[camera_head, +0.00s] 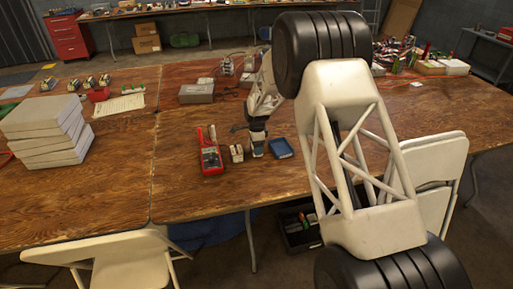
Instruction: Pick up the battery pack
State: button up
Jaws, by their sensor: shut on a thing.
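My gripper (257,139) points down over the middle of the wooden table, just left of a small blue tray (281,148). Its jaws are shut on a small pale and teal block (258,150), which seems to be the battery pack. The block is upright and low, at or just above the table top; I cannot tell whether it touches. The fingers hide its upper part. A similar small beige block (237,153) stands close to its left.
A red multimeter (210,157) lies left of the blocks. A grey box (196,93) is behind. White boxes (42,139) are stacked at far left. Clutter (397,55) fills the back right. Bare table (205,190) is in front. White chairs (110,255) stand at the near edge.

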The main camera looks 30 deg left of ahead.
jog(key=shift+r, duration=0.2)
jog(key=shift+r, duration=0.6)
notch_tip(320, 180, up, 2)
jog(key=s+d, duration=0.3)
jog(key=s, duration=0.1)
jog(key=s+d+r, duration=0.1)
jog(key=s+d, duration=0.6)
jog(key=s, duration=0.1)
jog(key=shift+d+r, duration=0.2)
jog(key=shift+d, duration=0.1)
jog(key=w+d+n, duration=0.1)
jog(key=w+d, duration=0.5)
jog(key=d, duration=0.1)
jog(key=shift+r, duration=0.4)
jog(key=shift+d, duration=0.1)
